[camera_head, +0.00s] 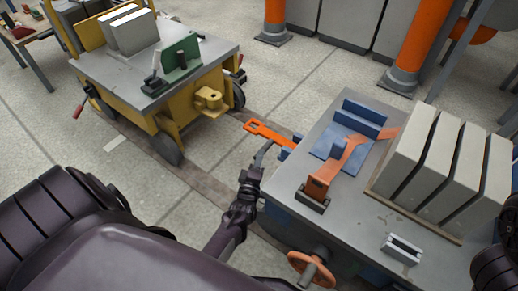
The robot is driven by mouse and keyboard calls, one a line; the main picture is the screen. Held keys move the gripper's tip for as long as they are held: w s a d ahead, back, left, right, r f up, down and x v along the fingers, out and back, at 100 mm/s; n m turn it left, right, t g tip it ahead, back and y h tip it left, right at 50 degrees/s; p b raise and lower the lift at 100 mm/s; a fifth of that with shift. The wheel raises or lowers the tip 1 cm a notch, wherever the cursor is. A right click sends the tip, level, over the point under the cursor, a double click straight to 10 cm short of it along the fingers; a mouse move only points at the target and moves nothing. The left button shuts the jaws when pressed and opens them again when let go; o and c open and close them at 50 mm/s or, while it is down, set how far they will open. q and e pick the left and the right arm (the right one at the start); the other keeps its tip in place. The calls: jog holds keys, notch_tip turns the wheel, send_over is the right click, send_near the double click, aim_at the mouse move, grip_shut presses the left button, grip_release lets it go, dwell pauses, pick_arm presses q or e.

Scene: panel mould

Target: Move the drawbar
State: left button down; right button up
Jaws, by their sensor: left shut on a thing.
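The drawbar (266,131) is a flat orange bar with a slotted far end. It sticks out to the left from a blue bracket (288,152) on the side of the right-hand cart. Its free end is apart from the yellow coupling (208,99) on the yellow cart. My left gripper (266,147) is at the near side of the drawbar, shut on it; its fingertips are small and partly hidden. My right gripper is out of view; only part of my right arm shows at the lower right edge.
The right-hand cart's grey top (345,217) carries upright pale panels (434,160), an orange lever (345,165) and a blue block. An orange handwheel (311,268) is on its front. The yellow cart (180,120) stands at upper left. Bare floor lies between the carts.

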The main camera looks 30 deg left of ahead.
pick_arm(q)
jog(key=shift+f, duration=0.1)
dwell(0.3)
jog(key=c, duration=1.3)
grip_release()
